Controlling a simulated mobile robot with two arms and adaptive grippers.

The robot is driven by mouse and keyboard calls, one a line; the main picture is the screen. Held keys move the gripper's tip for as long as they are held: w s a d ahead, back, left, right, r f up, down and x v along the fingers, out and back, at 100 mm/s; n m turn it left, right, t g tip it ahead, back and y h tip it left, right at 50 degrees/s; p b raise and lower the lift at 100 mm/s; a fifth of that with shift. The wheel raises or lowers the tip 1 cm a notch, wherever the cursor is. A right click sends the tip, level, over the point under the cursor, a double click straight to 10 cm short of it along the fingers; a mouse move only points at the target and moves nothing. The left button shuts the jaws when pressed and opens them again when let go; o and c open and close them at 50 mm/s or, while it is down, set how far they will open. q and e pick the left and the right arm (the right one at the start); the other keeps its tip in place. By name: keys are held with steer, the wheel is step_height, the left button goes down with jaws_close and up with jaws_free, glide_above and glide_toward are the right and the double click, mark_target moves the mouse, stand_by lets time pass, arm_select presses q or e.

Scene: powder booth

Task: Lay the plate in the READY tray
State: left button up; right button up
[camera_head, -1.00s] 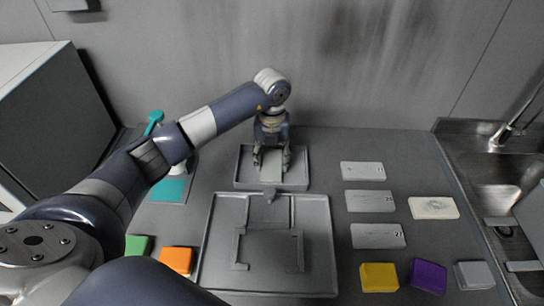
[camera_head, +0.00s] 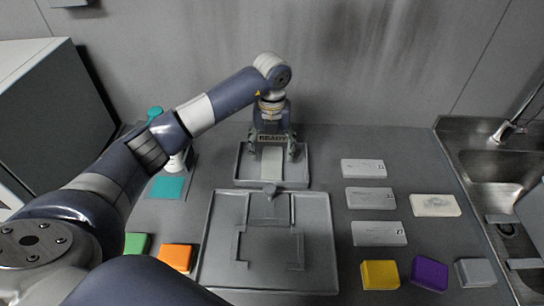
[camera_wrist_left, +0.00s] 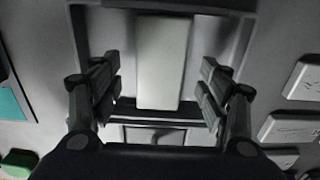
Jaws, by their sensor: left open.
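The READY tray (camera_head: 242,181) is a shallow grey tray at the back middle of the bench, with a READY label behind it. The plate (camera_head: 271,163) is a pale, flat rectangle lying in this tray, and it also shows in the left wrist view (camera_wrist_left: 162,62). My left gripper (camera_head: 272,150) is above the tray, and the left wrist view shows its fingers (camera_wrist_left: 160,90) spread on both sides of the plate, apart from it. The gripper is open and empty. My right gripper is out of view.
A large grey fixture tray (camera_head: 214,262) lies in front of the READY tray. Several labelled grey blocks (camera_head: 370,198) and a white pad (camera_head: 435,205) lie to the right. Coloured blocks (camera_head: 380,274) line the front. A sink (camera_head: 490,170) is at far right, a teal-topped stand (camera_head: 168,187) at left.

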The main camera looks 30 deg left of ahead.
mark_target(272, 160)
arm_select(q)
step_height(272, 160, up, 9)
steer(key=b, duration=0.1)
steer(key=shift+r+b, duration=0.2)
steer(key=shift+b, duration=0.1)
